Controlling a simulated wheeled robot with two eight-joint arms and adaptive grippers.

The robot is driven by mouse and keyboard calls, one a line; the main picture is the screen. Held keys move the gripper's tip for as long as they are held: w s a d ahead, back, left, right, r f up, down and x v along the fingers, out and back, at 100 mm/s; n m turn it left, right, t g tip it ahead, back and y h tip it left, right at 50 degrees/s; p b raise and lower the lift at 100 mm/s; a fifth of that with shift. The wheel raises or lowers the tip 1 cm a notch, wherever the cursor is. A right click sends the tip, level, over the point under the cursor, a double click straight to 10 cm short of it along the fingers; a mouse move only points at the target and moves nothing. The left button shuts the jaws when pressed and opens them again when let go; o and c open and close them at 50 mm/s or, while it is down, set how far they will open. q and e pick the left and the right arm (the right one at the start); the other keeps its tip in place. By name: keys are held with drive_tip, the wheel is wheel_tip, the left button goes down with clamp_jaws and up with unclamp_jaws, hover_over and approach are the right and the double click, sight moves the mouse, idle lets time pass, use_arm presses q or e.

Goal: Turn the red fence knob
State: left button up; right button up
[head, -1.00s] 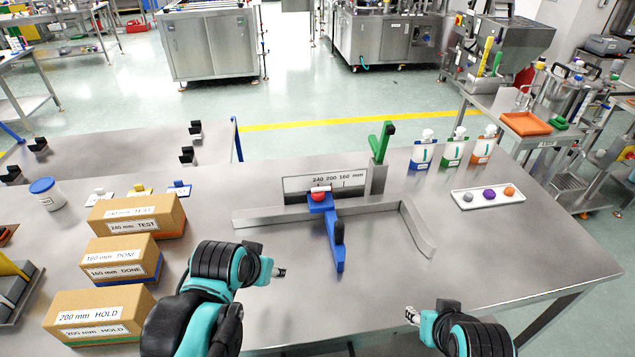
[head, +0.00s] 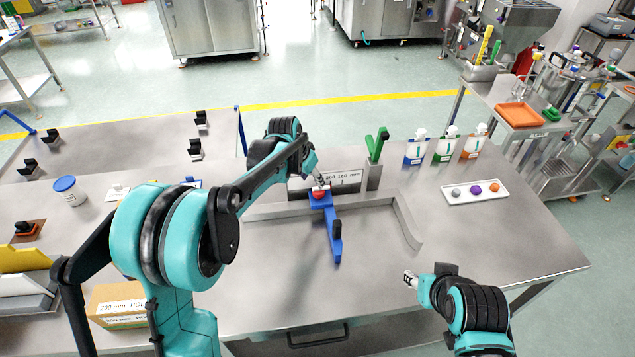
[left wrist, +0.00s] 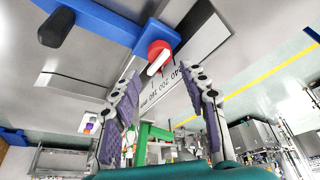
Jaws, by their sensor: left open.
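The red fence knob (head: 319,193) sits on the blue fence slide (head: 333,232), in front of the scale plate (head: 347,180) marked in mm. In the left wrist view the red knob (left wrist: 158,56) carries a white bar and lies beyond and between my open fingers. My left gripper (head: 322,180) is just above and behind the knob in the head view; in the left wrist view its fingers (left wrist: 165,90) are apart with nothing between them. I cannot tell whether they touch the knob. My right gripper (head: 410,280) hangs over the front right of the table; its fingers are too small to judge.
A green lever (head: 377,145) stands on a post right of the scale. Three pouches (head: 447,147) and a white tray with coloured balls (head: 475,191) stand at the right. A box marked 200 mm (head: 115,305) is at the left, partly behind my arm. The front right table is clear.

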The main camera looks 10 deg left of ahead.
sight(317, 188)
use_arm(q)
drive_tip(key=b+x, duration=0.1)
drive_tip(key=x, duration=0.7)
drive_tip(key=c, duration=0.9)
